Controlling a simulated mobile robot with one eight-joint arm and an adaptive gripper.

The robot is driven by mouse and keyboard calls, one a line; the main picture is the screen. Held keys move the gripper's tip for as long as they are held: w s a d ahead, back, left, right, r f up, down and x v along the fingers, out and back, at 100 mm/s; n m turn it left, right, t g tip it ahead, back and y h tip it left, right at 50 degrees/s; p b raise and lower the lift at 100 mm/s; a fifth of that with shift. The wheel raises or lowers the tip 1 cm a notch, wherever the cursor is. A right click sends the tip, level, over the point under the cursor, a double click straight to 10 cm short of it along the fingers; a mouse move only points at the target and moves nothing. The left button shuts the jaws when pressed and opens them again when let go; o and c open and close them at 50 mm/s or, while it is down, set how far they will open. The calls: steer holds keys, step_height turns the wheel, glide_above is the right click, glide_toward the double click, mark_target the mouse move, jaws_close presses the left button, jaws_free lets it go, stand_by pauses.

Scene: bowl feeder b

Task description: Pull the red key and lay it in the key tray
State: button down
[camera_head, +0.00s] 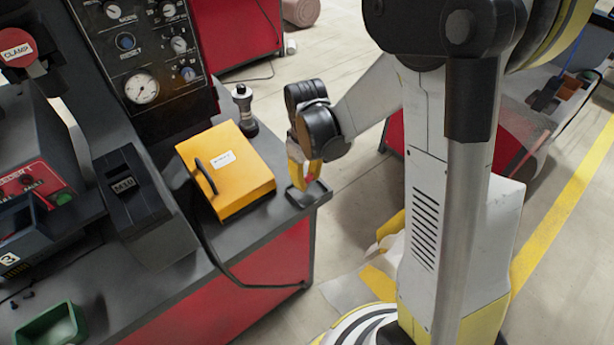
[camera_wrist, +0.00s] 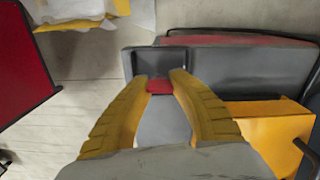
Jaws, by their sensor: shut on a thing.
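My gripper (camera_head: 306,172) points down at the near right corner of the bench. Its yellow fingers also show in the wrist view (camera_wrist: 160,76), closed in on the red key (camera_wrist: 160,87). Only a small red part of the key shows between the fingertips; the rest is hidden. The small dark key tray (camera_head: 318,191) lies on the bench corner under my gripper. Its walls also show in the wrist view (camera_wrist: 129,62). I cannot tell whether the key touches the tray floor.
A yellow box (camera_head: 225,168) with a black handle stands just left of the tray. A dark knobbed post (camera_head: 245,110) stands behind the box. A gauge panel (camera_head: 140,50) rises at the back, and a green bin (camera_head: 52,328) sits at lower left. Floor lies beyond the bench edge.

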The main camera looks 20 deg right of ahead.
steer(key=shift+f, duration=0.25)
stand_by(0.3)
steer(key=c, duration=1.2)
jaws_free()
steer(key=shift+r, duration=0.1)
step_height(320, 180, up, 12)
steer(key=shift+f, duration=0.1)
